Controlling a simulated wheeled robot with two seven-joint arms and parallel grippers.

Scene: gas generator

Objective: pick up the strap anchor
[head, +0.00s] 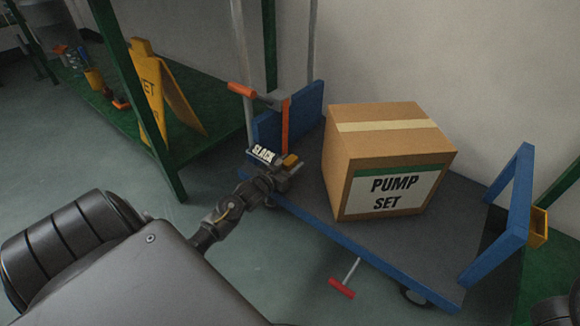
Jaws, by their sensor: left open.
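No part is clearly labelled as the strap anchor. A small orange-yellow piece (291,160) sits at the cart's left end, close to the jaws, and may be it. An orange strap (285,128) hangs just above it from a grey fitting (271,101) with an orange-red handle (241,90). A white "SLACK" label (263,154) is beside the jaws. My left gripper (287,172) reaches the cart's near left corner, with open jaws at the small piece. I cannot tell whether they touch it.
A blue-framed cart (350,243) carries a "PUMP SET" cardboard box (388,160) right of the gripper. A red-ended handle (342,288) sticks out below the cart. A green shelf (125,130) with a yellow floor sign (150,90) stands left. Open floor lies between.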

